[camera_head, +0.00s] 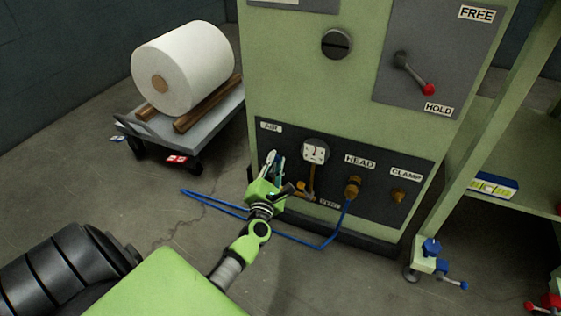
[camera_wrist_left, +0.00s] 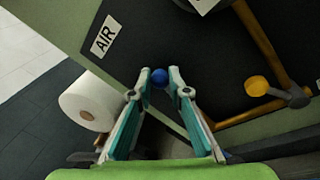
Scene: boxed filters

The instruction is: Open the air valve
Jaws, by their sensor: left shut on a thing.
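The air valve shows as a small round blue knob (camera_wrist_left: 159,77) in the left wrist view, near the AIR label (camera_wrist_left: 104,36) on the dark panel. In the head view the AIR label (camera_head: 270,127) is at the panel's upper left, and the knob is hidden by my gripper. My left gripper (camera_head: 274,160) is at the panel just below this label. In the left wrist view its two fingertips (camera_wrist_left: 160,84) are closed in on the blue knob from both sides. My right gripper is not in view.
Right of my gripper are a white gauge (camera_head: 315,152), a yellow knob (camera_wrist_left: 256,86) and a brass HEAD fitting (camera_head: 352,188) with a blue hose (camera_head: 290,238) looping over the floor. A cart (camera_head: 218,112) with a white roll (camera_head: 190,68) stands left. A shelf (camera_head: 520,150) stands right.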

